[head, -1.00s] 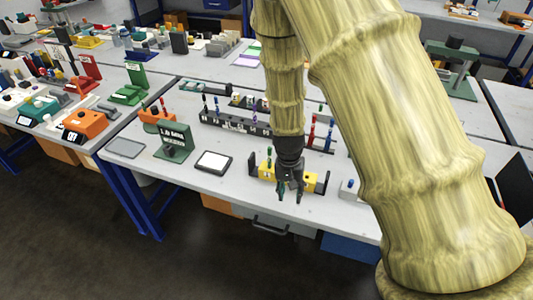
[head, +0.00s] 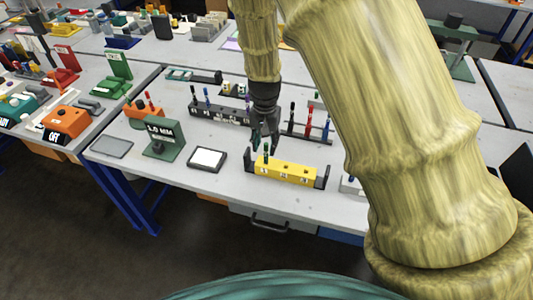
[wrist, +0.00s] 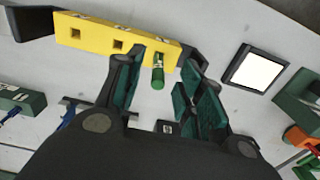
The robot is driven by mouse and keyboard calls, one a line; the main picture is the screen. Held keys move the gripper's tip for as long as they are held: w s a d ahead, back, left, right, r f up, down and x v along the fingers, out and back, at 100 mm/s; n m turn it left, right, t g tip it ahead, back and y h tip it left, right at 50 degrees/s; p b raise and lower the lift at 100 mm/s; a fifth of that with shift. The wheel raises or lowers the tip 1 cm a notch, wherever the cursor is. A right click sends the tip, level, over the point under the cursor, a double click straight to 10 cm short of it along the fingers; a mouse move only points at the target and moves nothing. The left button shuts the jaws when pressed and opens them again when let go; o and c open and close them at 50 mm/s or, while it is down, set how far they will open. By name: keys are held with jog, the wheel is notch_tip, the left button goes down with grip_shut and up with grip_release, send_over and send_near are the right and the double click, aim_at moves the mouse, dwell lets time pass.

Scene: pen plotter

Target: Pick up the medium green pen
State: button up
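A green pen (head: 266,151) stands at the left end of the yellow block (head: 285,172), which has a row of square holes and numbers on its front. The green pen (wrist: 158,74) also shows in the wrist view, beside the end of the yellow block (wrist: 95,36). My gripper (head: 262,140) is close to the pen, pointing down. In the wrist view my gripper (wrist: 160,88) is open, its two green-padded fingers on either side of the pen with gaps to both. Nothing is held. I cannot tell how deep the pen sits in its hole.
A black rack (head: 218,115) with several pens stands behind. Red and blue pens (head: 309,122) stand right of my gripper. The table front is mostly clear.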

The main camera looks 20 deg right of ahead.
aim_at(266, 162)
jog(key=shift+w+f, duration=0.2)
jog(key=shift+f, duration=0.45)
jog(key=shift+w+f, duration=0.2)
jog(key=shift+f, duration=0.4)
jog(key=shift+s+d+p, duration=0.1)
jog(key=shift+s+p, duration=0.15)
jog(key=shift+p, duration=0.05)
jog(key=shift+f, duration=0.35)
jog(key=f, duration=0.1)
jog(key=p, duration=0.1)
jog(key=f, duration=0.1)
jog(key=shift+w+d+f, duration=0.2)
jog(key=shift+w+f, duration=0.05)
jog(key=shift+f, duration=0.05)
jog(key=shift+f+p, duration=0.45)
jog(key=shift+f, duration=0.45)
grip_shut()
